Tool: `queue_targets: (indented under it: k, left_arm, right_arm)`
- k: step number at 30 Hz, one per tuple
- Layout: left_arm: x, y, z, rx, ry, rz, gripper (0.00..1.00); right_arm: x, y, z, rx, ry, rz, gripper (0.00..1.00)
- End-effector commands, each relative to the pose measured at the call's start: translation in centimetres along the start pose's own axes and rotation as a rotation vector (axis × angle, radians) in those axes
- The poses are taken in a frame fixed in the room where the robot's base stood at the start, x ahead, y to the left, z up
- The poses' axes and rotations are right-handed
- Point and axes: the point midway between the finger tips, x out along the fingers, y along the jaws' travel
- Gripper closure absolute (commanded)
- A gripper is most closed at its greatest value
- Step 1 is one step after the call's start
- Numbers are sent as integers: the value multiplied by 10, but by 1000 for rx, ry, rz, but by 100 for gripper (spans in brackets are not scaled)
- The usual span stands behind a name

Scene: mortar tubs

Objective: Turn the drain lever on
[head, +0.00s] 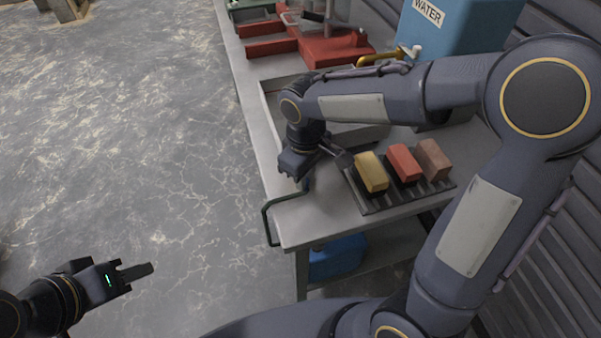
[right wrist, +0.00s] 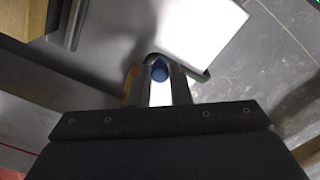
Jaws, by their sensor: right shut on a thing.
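My right gripper (head: 306,178) is low over the near left part of the metal bench, beside the brick rack. In the right wrist view its fingers (right wrist: 161,82) are shut on a small blue-ended piece, which I take to be the drain lever (right wrist: 159,70). In the head view a bit of blue lever (head: 307,186) shows just under the gripper; the rest is hidden by it. A dark green bent tube (head: 266,222) runs from there over the bench's left edge. My left gripper (head: 135,273) is away from the bench, over the floor; its finger gap is not clear.
A dark ribbed rack (head: 394,201) holds a yellow block (head: 371,173), a red block (head: 404,163) and a brown block (head: 433,159) right of my gripper. A blue water tank (head: 450,35), a grey tray (head: 268,105) and a red tool (head: 325,47) stand behind. A blue tub (head: 338,258) sits below.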

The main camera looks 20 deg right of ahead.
Motion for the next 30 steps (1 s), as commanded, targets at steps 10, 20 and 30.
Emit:
queue_targets:
  k: [10,20,30]
  left_arm:
    - [0,0,0,0,0,0,64]
    - [0,0,0,0,0,0,64]
    - [-2,1,-1,0,0,0,64]
  right_arm:
    - [0,1,0,-12,1,1,76]
    - [0,1,0,-11,1,1,60]
    - [-37,1,0,-10,6,2,60]
